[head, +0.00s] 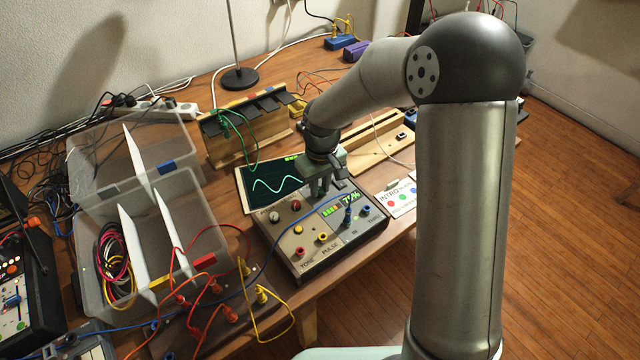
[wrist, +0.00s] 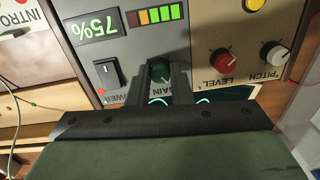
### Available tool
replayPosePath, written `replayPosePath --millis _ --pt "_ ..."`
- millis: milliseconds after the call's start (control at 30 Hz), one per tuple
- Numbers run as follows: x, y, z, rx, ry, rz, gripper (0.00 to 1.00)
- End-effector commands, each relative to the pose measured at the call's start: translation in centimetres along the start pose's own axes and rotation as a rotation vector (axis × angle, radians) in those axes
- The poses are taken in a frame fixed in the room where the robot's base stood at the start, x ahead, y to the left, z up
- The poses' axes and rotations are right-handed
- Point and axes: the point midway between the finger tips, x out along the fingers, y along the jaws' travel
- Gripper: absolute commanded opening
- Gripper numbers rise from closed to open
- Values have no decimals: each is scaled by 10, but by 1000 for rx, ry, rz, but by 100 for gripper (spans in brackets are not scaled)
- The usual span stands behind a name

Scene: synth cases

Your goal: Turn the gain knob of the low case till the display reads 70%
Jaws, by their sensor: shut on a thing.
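The low case (head: 290,262) is a grey box with wooden ends at the front of the table. Its display (wrist: 96,25) reads 75% in green in the wrist view, beside a bar of green, yellow, orange and red segments (wrist: 158,16). The display also shows in the head view (head: 351,198), too small to read surely. My gripper (wrist: 160,78) is shut on this knob, a finger on each side. In the head view my gripper (head: 320,190) comes down over the case's back edge and hides the knob.
On the panel, a black power switch (wrist: 107,73) and a red level knob (wrist: 222,61) flank the gain knob. A screen with a wave (head: 262,184) lies behind the case. A blue cable (head: 262,243) reaches the case. Clear bins (head: 165,225) stand to the left.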

Motion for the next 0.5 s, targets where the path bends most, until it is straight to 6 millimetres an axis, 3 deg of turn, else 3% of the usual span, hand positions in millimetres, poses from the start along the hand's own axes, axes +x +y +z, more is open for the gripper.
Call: replayPosePath --millis 300,333,400,500 --pt "-1 0 -1 -1 3 1 0" --pt "-1 0 -1 -1 3 1 25" --pt "-1 0 -1 -1 3 0 41" --pt "-1 0 -1 -1 2 0 41"
